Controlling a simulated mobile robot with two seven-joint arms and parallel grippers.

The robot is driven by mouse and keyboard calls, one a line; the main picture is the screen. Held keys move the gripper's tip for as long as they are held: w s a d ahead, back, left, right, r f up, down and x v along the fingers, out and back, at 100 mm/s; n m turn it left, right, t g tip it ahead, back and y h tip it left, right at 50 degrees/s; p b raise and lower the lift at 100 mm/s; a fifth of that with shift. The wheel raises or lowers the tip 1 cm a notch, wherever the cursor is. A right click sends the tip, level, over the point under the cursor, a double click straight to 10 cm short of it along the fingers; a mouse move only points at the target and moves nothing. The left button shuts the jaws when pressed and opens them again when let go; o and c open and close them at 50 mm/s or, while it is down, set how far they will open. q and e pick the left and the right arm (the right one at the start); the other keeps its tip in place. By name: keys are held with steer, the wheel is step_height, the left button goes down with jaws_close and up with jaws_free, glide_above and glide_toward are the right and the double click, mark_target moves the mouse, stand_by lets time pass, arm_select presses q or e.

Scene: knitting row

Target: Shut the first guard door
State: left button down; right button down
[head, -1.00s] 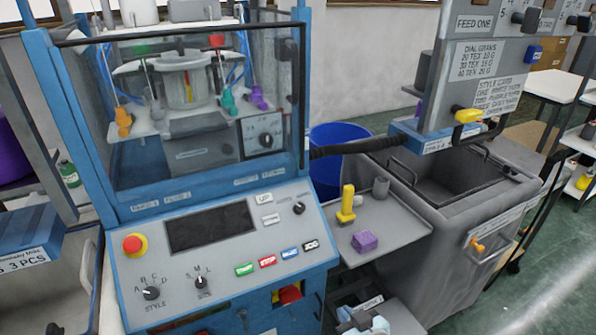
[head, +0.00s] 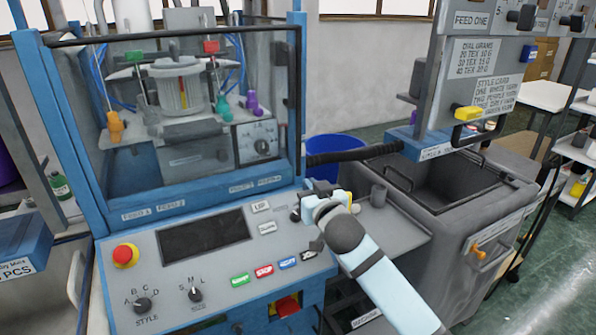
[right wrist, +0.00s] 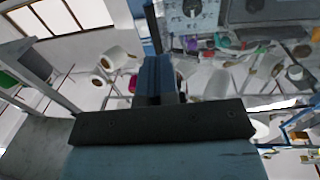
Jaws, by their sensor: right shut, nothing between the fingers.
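The first machine's guard door (head: 200,110) is a clear pane in a blue frame, with a black bar (head: 175,32) along its top edge. It stands above the sloping control panel, and I see yarn parts through it. I cannot tell from this angle whether it is fully shut. My right gripper (head: 312,196) is at the right edge of the panel, below and right of the door, apart from the bar. Its fingers are shut and empty; they also show in the right wrist view (right wrist: 160,75). My left gripper is not in view.
The control panel has a red stop button (head: 125,255), a dark screen (head: 203,239) and knobs. A grey bin (head: 450,230), a blue bucket (head: 335,152) and a black hose (head: 355,155) lie to the right. White cones (right wrist: 115,58) show in the right wrist view.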

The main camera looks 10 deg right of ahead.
mark_target(295, 167)
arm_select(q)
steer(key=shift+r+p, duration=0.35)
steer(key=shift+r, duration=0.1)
arm_select(e)
steer(key=w, duration=0.5)
steer(key=w+a, duration=0.1)
steer(key=w, duration=0.1)
steer(key=shift+w, duration=0.35)
